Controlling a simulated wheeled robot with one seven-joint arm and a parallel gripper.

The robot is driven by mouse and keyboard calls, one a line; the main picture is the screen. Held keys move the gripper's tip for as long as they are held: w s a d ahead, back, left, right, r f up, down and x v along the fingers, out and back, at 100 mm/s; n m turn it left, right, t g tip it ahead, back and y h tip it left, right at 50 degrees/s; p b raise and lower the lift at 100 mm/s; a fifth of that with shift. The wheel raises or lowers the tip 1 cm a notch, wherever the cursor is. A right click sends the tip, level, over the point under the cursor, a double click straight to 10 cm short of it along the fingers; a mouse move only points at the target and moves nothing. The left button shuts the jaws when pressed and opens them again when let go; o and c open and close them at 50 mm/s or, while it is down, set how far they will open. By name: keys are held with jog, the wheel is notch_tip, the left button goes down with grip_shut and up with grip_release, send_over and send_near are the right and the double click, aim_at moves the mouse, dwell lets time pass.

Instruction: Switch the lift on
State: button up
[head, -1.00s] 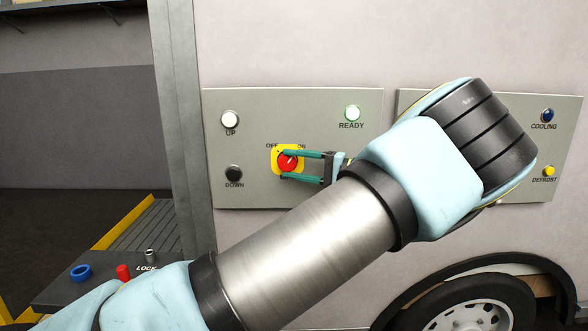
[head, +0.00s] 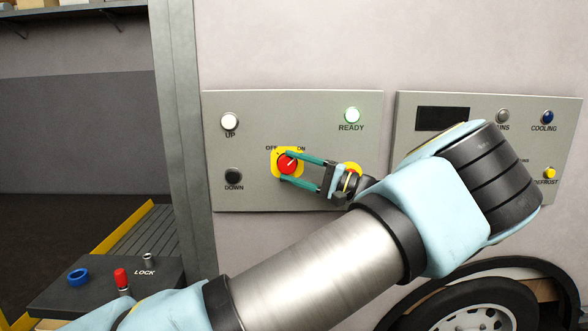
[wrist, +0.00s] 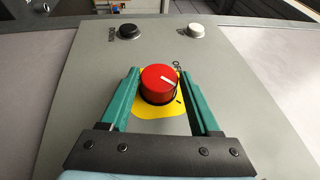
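The red rotary knob (head: 287,163) sits on a yellow plate on the grey left panel (head: 300,105), between the OFF and ON labels. Its white mark points up and to the right in the head view. My gripper (head: 281,165) has one green finger above the knob and one below, and looks shut on it. In the wrist view the knob (wrist: 158,84) fills the space between the fingertips (wrist: 158,76), and the right finger partly covers the plate.
The panel also has a white UP button (head: 229,121) and a black DOWN button (head: 233,177). A yellow-and-red control (head: 353,168) is partly hidden behind my gripper. A second panel (head: 405,135) is on the right. A LOCK box (head: 110,285) stands lower left.

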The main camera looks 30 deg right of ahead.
jog(key=o, duration=0.3)
jog(key=shift+o, duration=0.2)
jog(key=b+v, duration=0.3)
jog(key=v, duration=0.7)
jog(key=shift+s+d+b, duration=0.25)
jog(key=shift+s+b, duration=0.05)
jog(key=shift+b, duration=0.1)
jog(key=shift+f, duration=0.15)
